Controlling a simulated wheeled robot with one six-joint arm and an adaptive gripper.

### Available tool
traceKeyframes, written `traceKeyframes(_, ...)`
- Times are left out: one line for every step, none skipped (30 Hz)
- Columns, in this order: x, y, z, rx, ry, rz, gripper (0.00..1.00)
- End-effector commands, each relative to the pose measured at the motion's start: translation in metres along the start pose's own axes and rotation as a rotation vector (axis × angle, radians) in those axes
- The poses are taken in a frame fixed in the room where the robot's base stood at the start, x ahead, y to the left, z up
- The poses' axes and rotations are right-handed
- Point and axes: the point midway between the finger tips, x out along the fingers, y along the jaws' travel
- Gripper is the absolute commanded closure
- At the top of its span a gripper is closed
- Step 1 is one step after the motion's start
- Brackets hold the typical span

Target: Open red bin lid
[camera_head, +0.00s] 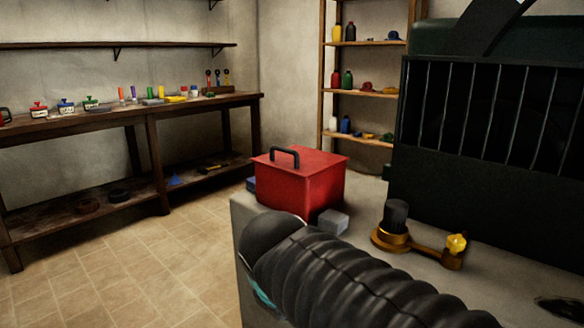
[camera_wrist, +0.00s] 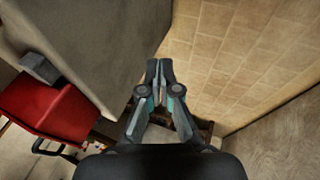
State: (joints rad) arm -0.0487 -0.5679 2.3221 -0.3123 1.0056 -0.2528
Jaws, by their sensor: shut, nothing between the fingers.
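The red bin (camera_head: 300,185) stands on the grey stone block, its flat red lid (camera_head: 312,163) lying closed on top. A black handle (camera_head: 284,153) arches up from the lid's left part. In the wrist view the red bin (camera_wrist: 48,112) is at the left, with its black handle (camera_wrist: 55,150) at the lower edge. My gripper (camera_wrist: 159,66) is shut and empty, pointing over the tiled floor beside the block, apart from the bin. In the head view my arm crosses the bottom centre and the fingers are hidden.
A small grey block (camera_head: 332,222) sits just in front of the bin, and a blue item (camera_head: 251,184) lies beside it. A brass fitting with a black knob (camera_head: 396,225) stands to the right. Dark barred machinery (camera_head: 480,110) rises behind. A wooden workbench (camera_head: 130,112) lines the left wall; the floor between is clear.

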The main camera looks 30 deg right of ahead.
Motion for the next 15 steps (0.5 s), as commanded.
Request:
traceKeyframes(0.013,0.015,-0.011,-0.127,-0.049,0.056,1.00)
traceKeyframes(0.015,0.026,-0.017,-0.204,-0.079,0.092,1.00)
traceKeyframes(0.018,0.041,-0.026,-0.305,-0.121,0.140,1.00)
traceKeyframes(0.021,0.053,-0.033,-0.380,-0.156,0.175,1.00)
traceKeyframes(0.022,0.064,-0.041,-0.453,-0.191,0.211,1.00)
traceKeyframes(0.025,0.079,-0.052,-0.549,-0.240,0.256,1.00)
traceKeyframes(0.026,0.090,-0.061,-0.618,-0.280,0.290,1.00)
traceKeyframes(0.027,0.100,-0.071,-0.688,-0.320,0.323,1.00)
traceKeyframes(0.029,0.114,-0.084,-0.777,-0.377,0.367,1.00)
traceKeyframes(0.029,0.123,-0.094,-0.841,-0.423,0.399,1.00)
traceKeyframes(0.030,0.132,-0.105,-0.904,-0.468,0.430,1.00)
traceKeyframes(0.030,0.143,-0.121,-0.987,-0.531,0.472,1.00)
traceKeyframes(0.030,0.151,-0.132,-1.045,-0.582,0.502,1.00)
traceKeyframes(0.030,0.158,-0.144,-1.101,-0.632,0.532,1.00)
traceKeyframes(0.029,0.166,-0.160,-1.170,-0.700,0.568,1.00)
